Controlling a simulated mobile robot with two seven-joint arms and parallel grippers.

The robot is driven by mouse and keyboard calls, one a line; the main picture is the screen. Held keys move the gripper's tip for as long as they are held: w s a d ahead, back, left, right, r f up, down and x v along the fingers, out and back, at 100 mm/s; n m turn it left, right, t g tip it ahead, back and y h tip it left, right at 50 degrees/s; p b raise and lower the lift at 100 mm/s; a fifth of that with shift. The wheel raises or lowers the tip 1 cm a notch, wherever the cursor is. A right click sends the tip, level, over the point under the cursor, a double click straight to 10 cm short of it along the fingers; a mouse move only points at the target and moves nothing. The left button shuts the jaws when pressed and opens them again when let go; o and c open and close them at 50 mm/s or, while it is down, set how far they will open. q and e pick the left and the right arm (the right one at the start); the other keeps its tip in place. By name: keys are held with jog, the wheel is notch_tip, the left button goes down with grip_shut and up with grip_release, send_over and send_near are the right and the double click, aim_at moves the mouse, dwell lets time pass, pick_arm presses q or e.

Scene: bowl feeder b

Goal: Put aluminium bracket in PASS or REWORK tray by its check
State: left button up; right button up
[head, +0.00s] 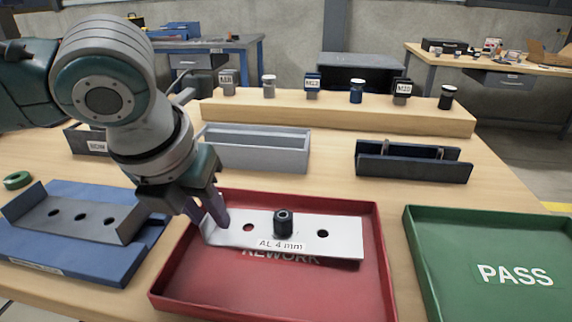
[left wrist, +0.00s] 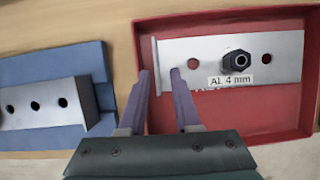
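The aluminium bracket (head: 340,236), a pale plate labelled "AL 4 mm", lies in the red REWORK tray (head: 285,296). A black hex-headed fitting (head: 283,222) stands in its middle hole; the holes either side are empty. My left gripper (head: 207,218) is at the bracket's left end. In the left wrist view its fingers (left wrist: 162,73) are apart, one on each side of the bracket's upturned end (left wrist: 155,60), with a visible gap. In the head view the fingers partly hide that end. The green PASS tray (head: 470,295) is empty at right. My right gripper is not in view.
A blue fixture (head: 50,255) at left carries another grey bracket (head: 75,219). A grey bin (head: 255,150) and a dark blue holder (head: 415,168) stand behind the trays. A wooden riser (head: 335,117) holds several labelled pieces. A green ring (head: 17,180) lies far left.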

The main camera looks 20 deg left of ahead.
pick_arm(q)
jog(key=shift+a, duration=0.1)
jog(key=shift+r, duration=0.35)
jog(key=a+p+v, duration=0.1)
jog(key=p+v, duration=0.2)
jog(key=v, duration=0.9)
jog(key=s+d+f+n+h, duration=0.2)
jog(key=d+n, duration=0.3)
jog(key=n, duration=0.2)
jog(key=s+d+f+n+h, duration=0.1)
jog(key=s+d+f+n, duration=0.2)
jog(key=d+n, duration=0.25)
jog(key=s+a+f+n+y, duration=0.1)
jog(key=s+a+f+n, duration=0.2)
jog(key=n, duration=0.6)
jog(key=s+a+f+n+y, duration=0.1)
jog(key=s+a+f+n, duration=0.2)
jog(key=s+n, duration=0.3)
jog(key=n, duration=0.4)
jog(key=shift+s+a+g, duration=0.2)
jog(key=shift+a+g, duration=0.05)
jog(key=shift+g, duration=0.15)
